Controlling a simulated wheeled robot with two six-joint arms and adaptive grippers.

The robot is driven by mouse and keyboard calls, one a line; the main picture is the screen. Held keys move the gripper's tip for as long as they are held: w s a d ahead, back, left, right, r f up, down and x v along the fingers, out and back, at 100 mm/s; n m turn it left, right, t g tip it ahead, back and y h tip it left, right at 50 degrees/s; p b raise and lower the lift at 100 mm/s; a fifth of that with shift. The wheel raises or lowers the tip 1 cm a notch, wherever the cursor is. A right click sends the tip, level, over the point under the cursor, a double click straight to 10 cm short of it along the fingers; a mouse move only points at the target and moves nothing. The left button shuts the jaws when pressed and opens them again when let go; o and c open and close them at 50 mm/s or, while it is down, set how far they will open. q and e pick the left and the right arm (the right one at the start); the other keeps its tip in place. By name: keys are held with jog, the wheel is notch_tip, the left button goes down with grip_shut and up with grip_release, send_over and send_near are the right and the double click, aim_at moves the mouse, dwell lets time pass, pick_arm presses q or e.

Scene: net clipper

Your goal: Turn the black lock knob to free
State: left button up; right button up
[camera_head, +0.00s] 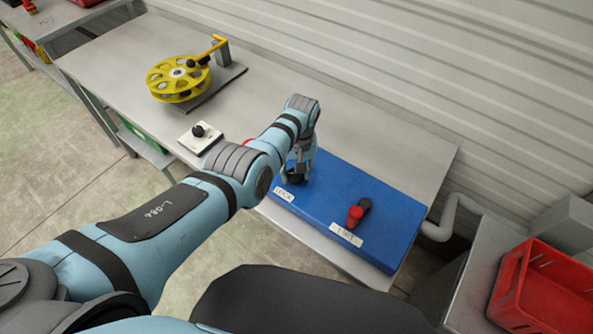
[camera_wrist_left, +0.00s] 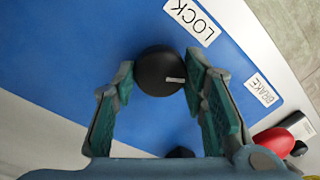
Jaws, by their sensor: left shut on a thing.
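The black lock knob (camera_wrist_left: 157,72) sits on the blue panel (camera_wrist_left: 60,60) beside a white label reading LOCK (camera_wrist_left: 193,20). It is round, with a small pale mark on its top that points right in the left wrist view. My left gripper (camera_wrist_left: 160,78) is shut on the knob, one green-padded finger on each side. In the head view, the left gripper (camera_head: 299,167) reaches down to the blue panel (camera_head: 330,200) near the LOCK label (camera_head: 284,193), and the knob shows only as a dark patch. My right gripper is not in view.
A red-and-black control (camera_head: 356,214) stands on the panel's right by another label. A yellow reel (camera_head: 178,80), a white plate with a black knob (camera_head: 199,134) and a red crate (camera_head: 545,285) stand clear.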

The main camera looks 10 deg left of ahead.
pick_arm(q)
jog(key=o, duration=1.2)
jog(key=shift+c, duration=0.2)
notch_tip(320, 180, up, 12)
jog(key=shift+d, duration=0.35)
